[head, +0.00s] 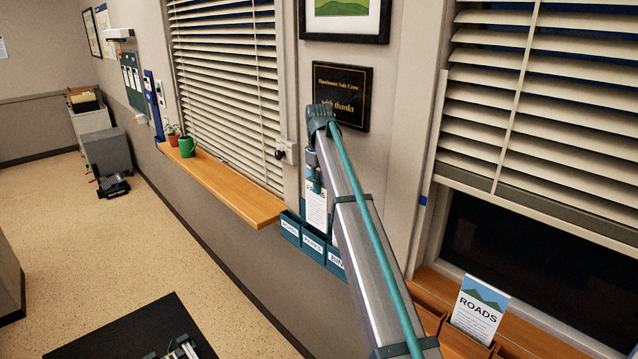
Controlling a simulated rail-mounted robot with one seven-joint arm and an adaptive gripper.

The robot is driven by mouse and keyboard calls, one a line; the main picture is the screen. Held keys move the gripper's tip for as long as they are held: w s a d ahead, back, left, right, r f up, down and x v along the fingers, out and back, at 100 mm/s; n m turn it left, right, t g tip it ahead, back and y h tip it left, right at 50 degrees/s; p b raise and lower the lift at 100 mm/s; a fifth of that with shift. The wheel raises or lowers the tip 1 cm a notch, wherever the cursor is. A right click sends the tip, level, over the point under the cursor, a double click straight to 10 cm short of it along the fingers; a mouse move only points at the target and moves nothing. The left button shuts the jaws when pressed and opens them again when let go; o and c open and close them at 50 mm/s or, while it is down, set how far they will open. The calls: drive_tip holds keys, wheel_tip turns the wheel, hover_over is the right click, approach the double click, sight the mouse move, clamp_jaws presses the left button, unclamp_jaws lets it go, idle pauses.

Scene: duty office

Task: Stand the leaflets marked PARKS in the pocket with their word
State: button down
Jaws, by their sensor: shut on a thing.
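A white leaflet (316,207) with a blue top, its word partly covered but starting "PA", is upright at the wall rack. My gripper (314,182) is shut on its upper part, pointing down. The teal rack has a row of pockets: a left pocket (290,229), a middle pocket (313,244) whose label seems to read PARKS, and a right pocket (335,259) starting "BIN", partly behind my arm. The leaflet's lower edge is at the middle pocket's mouth; I cannot tell whether it is inside.
A leaflet marked ROADS (478,312) stands in a wooden holder (460,342) on the right sill. A black plaque (342,95) hangs behind my wrist.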

drive_tip(key=shift+f+b, duration=1.6)
drive_tip(key=shift+f, duration=2.85)
drive_tip(key=c, duration=1.2)
unclamp_jaws()
drive_tip(key=shift+r, duration=0.1)
